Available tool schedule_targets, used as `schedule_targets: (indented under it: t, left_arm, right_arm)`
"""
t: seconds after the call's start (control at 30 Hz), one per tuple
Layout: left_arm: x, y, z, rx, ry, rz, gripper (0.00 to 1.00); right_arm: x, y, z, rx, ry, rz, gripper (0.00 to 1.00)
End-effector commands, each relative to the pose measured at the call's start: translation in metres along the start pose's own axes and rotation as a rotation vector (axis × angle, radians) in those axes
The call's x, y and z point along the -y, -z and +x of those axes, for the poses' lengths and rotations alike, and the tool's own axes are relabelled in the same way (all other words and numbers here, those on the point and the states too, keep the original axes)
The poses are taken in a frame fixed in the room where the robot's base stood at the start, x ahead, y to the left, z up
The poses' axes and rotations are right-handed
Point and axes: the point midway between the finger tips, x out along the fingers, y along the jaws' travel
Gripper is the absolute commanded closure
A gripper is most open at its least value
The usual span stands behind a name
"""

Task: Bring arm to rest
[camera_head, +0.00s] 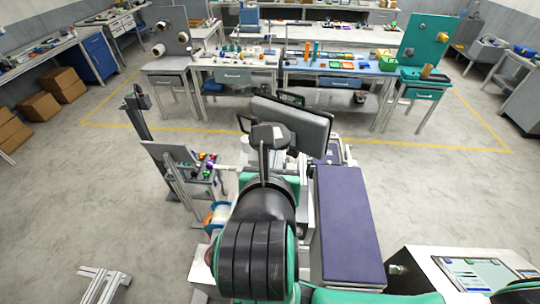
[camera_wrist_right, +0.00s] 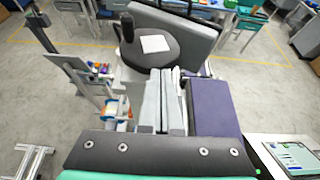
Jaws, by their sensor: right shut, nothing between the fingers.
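My right arm reaches up the middle of the head view. Its right gripper (camera_head: 264,160) points away over a machine and is seen mostly from behind. In the right wrist view the pale fingers of my right gripper (camera_wrist_right: 166,98) lie side by side, shut and empty. Beyond them is a dark round plate (camera_wrist_right: 163,48) with a black knob and a white label. I cannot tell whether the fingers touch anything. My left gripper is in neither view.
A purple-topped block (camera_head: 346,225) stands close to the right of the arm. A small rack (camera_head: 200,172) with coloured parts is at left. Workbenches (camera_head: 235,70) line the back. Open floor (camera_head: 440,185) lies at the right.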

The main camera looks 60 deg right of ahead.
Motion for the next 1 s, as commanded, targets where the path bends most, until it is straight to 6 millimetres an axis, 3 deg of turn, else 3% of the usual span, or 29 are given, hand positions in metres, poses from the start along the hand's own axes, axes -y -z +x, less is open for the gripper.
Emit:
schedule_targets:
  t: [0.2, 0.77, 0.87, 0.93, 1.0]
  left_arm:
    - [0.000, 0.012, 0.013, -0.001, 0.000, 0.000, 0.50]
    - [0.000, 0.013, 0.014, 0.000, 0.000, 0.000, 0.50]
    - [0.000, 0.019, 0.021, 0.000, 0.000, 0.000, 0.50]
    - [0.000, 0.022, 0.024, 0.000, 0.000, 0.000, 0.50]
    - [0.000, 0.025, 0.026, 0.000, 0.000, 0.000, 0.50]
  right_arm:
    - [0.007, 0.007, -0.017, -0.003, 0.000, 0.001, 1.00]
    - [0.010, 0.004, -0.016, -0.001, 0.006, 0.011, 1.00]
    - [0.025, -0.016, -0.006, 0.001, 0.056, 0.052, 1.00]
    - [0.053, -0.035, -0.001, 0.036, 0.153, 0.121, 1.00]
    - [0.090, -0.070, -0.006, 0.174, 0.283, 0.184, 1.00]
